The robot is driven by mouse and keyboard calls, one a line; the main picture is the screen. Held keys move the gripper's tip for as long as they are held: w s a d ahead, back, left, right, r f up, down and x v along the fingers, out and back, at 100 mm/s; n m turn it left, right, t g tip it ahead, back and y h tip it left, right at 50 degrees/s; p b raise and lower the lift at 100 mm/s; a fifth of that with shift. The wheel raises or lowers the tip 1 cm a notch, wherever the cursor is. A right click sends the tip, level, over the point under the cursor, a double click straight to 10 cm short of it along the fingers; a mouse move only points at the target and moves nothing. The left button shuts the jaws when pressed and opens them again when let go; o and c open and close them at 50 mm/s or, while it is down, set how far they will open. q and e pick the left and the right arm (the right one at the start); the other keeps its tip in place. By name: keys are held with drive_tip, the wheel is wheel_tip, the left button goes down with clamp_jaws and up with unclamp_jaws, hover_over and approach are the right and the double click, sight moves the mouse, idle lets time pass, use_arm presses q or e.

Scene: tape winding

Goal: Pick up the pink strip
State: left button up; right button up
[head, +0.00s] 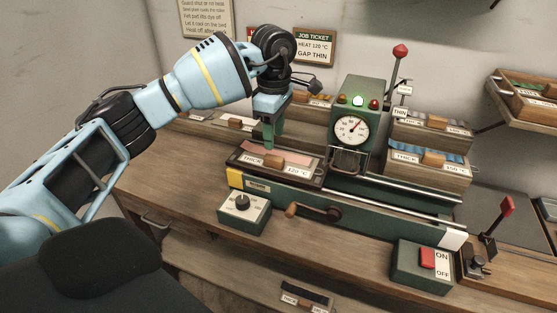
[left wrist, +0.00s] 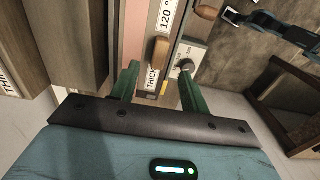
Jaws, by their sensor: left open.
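The pink strip (head: 285,155) lies in a dark wooden tray (head: 312,183) labelled THICK and 120 °C, on the left end of the green machine. It also shows in the left wrist view (left wrist: 134,35), partly cut off by the picture edge. The tray has a small wooden knob (left wrist: 160,50) on its labelled face. My left gripper (head: 271,139) points down over the strip's left part, its green fingers apart and empty. In the left wrist view the open fingers (left wrist: 158,70) appear either side of the knob. Contact with the strip cannot be judged. My right gripper is not seen.
The machine's dial (head: 351,129) and red-knobbed lever stand right of the tray. A crank (head: 305,210) and a knob box (head: 243,211) sit in front. Other labelled trays stand behind and right (head: 430,160). An ON/OFF box (head: 420,265) is at front right.

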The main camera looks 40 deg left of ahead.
sight(274, 157)
use_arm(q)
drive_tip(key=shift+f+p, duration=0.3)
drive_tip(key=shift+f, duration=2.9)
clamp_jaws()
